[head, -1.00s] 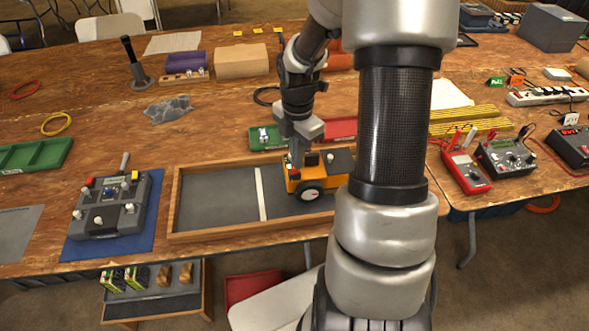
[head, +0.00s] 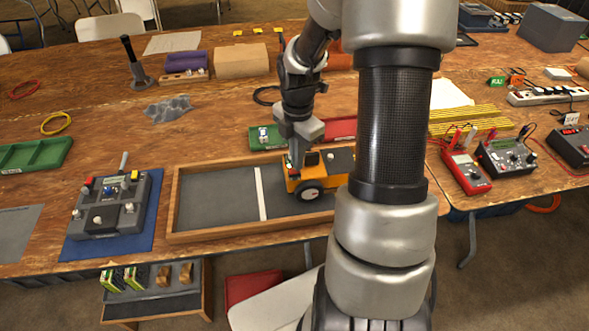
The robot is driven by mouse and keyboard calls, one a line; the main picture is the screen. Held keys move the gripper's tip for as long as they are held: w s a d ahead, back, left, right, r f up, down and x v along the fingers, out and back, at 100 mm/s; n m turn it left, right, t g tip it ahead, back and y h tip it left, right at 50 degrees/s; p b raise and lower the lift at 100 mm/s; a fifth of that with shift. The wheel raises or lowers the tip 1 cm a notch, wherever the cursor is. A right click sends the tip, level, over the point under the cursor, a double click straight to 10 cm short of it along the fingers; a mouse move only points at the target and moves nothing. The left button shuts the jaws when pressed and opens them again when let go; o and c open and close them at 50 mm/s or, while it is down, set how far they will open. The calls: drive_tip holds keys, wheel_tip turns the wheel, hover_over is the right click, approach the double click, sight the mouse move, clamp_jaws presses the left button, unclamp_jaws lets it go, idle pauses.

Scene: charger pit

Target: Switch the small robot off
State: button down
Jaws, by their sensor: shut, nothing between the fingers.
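The small robot (head: 318,181) is a yellow-orange wheeled box with a dark top and a white-hubbed black wheel. It stands in the right part of a wood-rimmed grey tray (head: 215,195), right of a white stripe. My gripper (head: 294,168) is shut and points down at the small robot's left rear top. I cannot tell whether the fingertips touch it. I cannot make out which part is the switch.
A grey controller (head: 108,207) with knobs lies on a blue mat at left. Green (head: 265,137) and red (head: 342,128) trays sit behind the pit. Red (head: 467,172) and dark meters stand at right. The table's left middle is mostly clear.

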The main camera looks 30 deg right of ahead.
drive_tip(key=shift+f, duration=0.5)
drive_tip(key=shift+r, duration=0.2)
wheel_tip(320, 180, up, 7)
drive_tip(key=p, duration=0.6)
drive_tip(key=shift+f, duration=0.15)
idle(0.5)
